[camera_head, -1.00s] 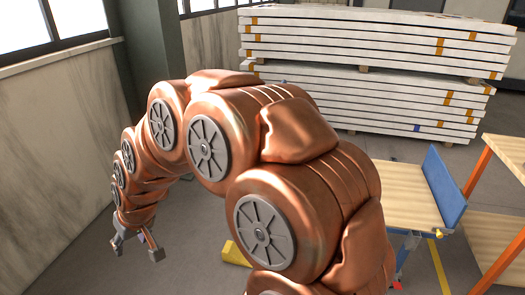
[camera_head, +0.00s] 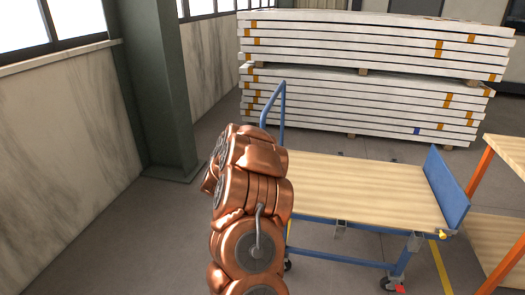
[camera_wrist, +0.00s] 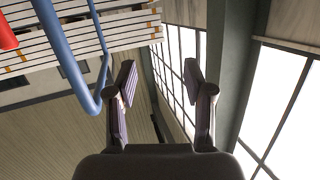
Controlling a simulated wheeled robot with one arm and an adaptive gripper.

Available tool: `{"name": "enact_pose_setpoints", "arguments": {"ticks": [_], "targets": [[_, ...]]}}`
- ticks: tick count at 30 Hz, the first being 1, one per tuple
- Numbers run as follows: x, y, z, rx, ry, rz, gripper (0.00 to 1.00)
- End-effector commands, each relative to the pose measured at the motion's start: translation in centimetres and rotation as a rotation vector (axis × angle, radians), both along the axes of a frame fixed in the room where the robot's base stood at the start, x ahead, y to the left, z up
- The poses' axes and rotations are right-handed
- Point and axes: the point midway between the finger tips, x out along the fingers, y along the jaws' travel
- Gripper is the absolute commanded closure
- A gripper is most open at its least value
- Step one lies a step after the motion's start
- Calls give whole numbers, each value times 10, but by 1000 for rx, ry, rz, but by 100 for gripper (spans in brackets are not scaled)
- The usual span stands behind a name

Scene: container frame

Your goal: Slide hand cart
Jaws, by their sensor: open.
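The hand cart has a light wooden deck (camera_head: 360,188), a blue frame, a blue end panel (camera_head: 448,187) on the right and a blue tube handle (camera_head: 272,104) rising at its left end. The handle also shows as a bent blue tube (camera_wrist: 66,55) on the left of the wrist view. My gripper (camera_wrist: 160,88) is open with nothing between its fingers. The handle lies just left of the left finger in that view, outside the jaws; I cannot tell whether they touch. In the head view my gripper is hidden behind my arm, which stands at the cart's left end and covers part of it.
Stacked white panels (camera_head: 365,75) stand behind the cart. An orange-framed wooden shelf (camera_head: 505,165) is close on the right. A green pillar (camera_head: 155,90) and marble wall (camera_head: 60,150) are on the left. The floor (camera_head: 130,240) left of my arm is clear.

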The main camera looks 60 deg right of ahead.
Motion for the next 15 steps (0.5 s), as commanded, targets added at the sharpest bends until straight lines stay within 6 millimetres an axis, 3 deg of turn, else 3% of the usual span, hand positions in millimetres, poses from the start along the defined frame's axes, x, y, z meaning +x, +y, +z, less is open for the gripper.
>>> {"name": "enact_pose_setpoints", "arguments": {"ticks": [1,3,6,10,15], "targets": [[-17,-25,-12,-37,-3,-62,48],[-39,-52,-17,-90,-12,-137,48],[-66,-80,-23,-151,-15,-220,48],[-87,-98,-27,-200,-15,-280,48],[-93,-107,-26,-218,-14,-302,48]]}}
